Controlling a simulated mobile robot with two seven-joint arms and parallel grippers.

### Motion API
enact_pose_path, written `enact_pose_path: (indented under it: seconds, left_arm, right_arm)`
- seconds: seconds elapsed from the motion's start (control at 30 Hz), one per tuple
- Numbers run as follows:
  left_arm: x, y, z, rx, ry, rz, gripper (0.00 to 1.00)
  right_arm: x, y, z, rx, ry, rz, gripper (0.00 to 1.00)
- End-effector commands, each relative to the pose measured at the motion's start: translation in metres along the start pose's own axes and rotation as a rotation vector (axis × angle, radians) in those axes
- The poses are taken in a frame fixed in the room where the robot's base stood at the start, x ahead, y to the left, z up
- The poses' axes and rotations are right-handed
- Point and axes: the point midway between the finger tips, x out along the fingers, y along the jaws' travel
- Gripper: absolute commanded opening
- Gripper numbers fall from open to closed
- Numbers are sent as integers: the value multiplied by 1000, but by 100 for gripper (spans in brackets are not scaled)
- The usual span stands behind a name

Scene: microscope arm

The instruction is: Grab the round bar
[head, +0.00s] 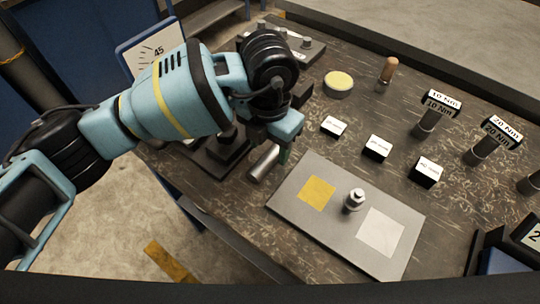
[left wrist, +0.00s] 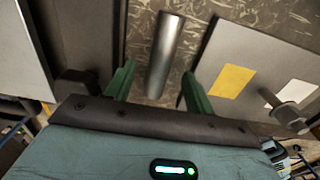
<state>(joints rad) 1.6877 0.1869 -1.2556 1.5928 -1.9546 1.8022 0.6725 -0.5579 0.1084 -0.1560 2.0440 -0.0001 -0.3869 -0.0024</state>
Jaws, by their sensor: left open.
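The round bar (head: 264,163) is a short grey metal cylinder lying on the dark, scratched workbench, just left of the grey plate. In the left wrist view the bar (left wrist: 165,55) lies lengthwise between and ahead of the two green fingers. My left gripper (head: 282,155) is over the bench beside the bar in the head view, with its far side hidden by the arm. In the left wrist view the left gripper (left wrist: 154,88) is open, with the bar's near end between its fingertips. Whether they touch it cannot be told. My right gripper is not in view.
A grey plate (head: 288,200) with a yellow square, a white square and a small metal knob (head: 354,200) lies right of the bar. Several white-topped black blocks, labelled torque tools (head: 430,115) and a round yellow-topped tin (head: 338,84) stand behind. A dark stand is left of the bar.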

Motion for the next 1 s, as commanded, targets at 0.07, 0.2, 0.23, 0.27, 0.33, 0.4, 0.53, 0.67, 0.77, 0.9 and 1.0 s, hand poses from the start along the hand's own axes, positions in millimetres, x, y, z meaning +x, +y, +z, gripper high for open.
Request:
enact_pose_path:
  seconds: [0.07, 0.2, 0.23, 0.27, 0.33, 0.4, 0.53, 0.67, 0.77, 0.9, 1.0]
  left_arm:
    - [12, -1, 3, -1, 2, -2, 54]
    - [30, -1, 2, 0, 2, -1, 54]
    - [32, -1, 3, 0, 1, -1, 54]
    - [33, 0, 3, 0, 1, 0, 54]
    - [34, 0, 3, 0, 0, 0, 54]
    - [34, 0, 3, 0, 0, 0, 54]
    - [34, 0, 3, 0, 0, 0, 46]
    - [34, 0, 3, 0, 0, 0, 29]
    - [34, 0, 3, 0, 0, 0, 16]
    - [34, 0, 3, 0, 0, 0, 0]
    - [34, 0, 3, 0, 0, 0, 0]
  right_arm:
    - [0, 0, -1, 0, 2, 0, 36]
    - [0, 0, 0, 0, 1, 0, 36]
    - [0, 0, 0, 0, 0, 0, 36]
    - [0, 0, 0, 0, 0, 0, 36]
    - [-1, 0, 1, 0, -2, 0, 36]
    - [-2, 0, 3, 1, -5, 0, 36]
    - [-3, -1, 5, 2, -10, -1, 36]
    - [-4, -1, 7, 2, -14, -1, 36]
    - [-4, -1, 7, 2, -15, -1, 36]
    - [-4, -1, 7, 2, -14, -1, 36]
    - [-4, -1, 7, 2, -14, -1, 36]
